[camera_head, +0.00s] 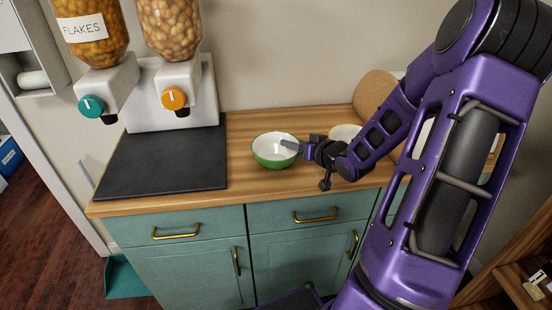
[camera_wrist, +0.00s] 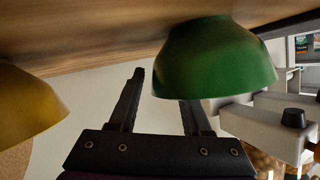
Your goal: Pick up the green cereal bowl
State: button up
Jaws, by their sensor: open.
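The green cereal bowl (camera_head: 268,158), green outside and white inside, stands upright on the wooden counter. In the wrist view, which looks inverted, its green outer wall (camera_wrist: 215,62) fills the upper right. My gripper (camera_head: 291,147) reaches in from the right, a grey finger over the bowl's right rim and interior. In the wrist view my gripper (camera_wrist: 162,88) is open; one finger is outside the bowl to the left, and the other's tip is hidden behind the rim. I cannot tell whether either finger touches the bowl.
A yellow bowl (camera_wrist: 25,103), partly hidden by my arm in the head view (camera_head: 344,131), stands to the right. A dark mat (camera_head: 160,160) and cereal dispensers (camera_head: 173,98) are at the left. A round wooden board (camera_head: 375,95) leans against the wall. Counter front is clear.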

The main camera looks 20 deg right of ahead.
jog(key=shift+w+f, duration=0.15)
jog(key=shift+w, duration=0.3)
grip_shut()
jog(key=shift+s, duration=0.1)
dwell(1.1)
